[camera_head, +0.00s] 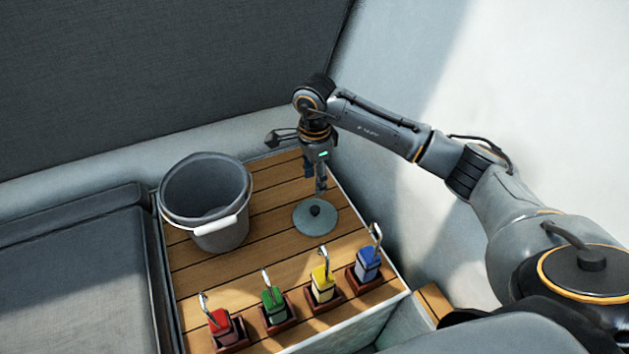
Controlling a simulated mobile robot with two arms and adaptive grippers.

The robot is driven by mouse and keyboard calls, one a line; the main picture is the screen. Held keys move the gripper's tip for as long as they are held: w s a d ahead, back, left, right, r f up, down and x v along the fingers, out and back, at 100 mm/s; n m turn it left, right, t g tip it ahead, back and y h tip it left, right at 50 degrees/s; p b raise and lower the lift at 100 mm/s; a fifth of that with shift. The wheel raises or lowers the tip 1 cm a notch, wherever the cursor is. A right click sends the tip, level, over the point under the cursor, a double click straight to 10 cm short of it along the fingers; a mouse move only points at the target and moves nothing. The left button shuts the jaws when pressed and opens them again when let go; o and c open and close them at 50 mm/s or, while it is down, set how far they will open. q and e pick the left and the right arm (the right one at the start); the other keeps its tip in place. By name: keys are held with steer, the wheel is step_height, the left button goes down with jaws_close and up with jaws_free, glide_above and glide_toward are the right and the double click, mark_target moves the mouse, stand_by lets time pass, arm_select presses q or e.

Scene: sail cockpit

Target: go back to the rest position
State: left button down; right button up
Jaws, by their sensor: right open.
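My right arm reaches in from the right, and its gripper (316,180) points down over the wooden slatted table. The gripper is open, just above a round grey disc (303,222) with a dark knob in its middle. I cannot tell whether the fingertips touch the knob. The disc lies flat on the slats. My left gripper is not in view.
A grey bucket (220,237) with a white handle grip stands left of the disc. Red (221,322), green (274,307), yellow (322,287) and blue (367,264) blocks with metal hooks stand along the table's front in dark red holders. Grey walls rise behind and right.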

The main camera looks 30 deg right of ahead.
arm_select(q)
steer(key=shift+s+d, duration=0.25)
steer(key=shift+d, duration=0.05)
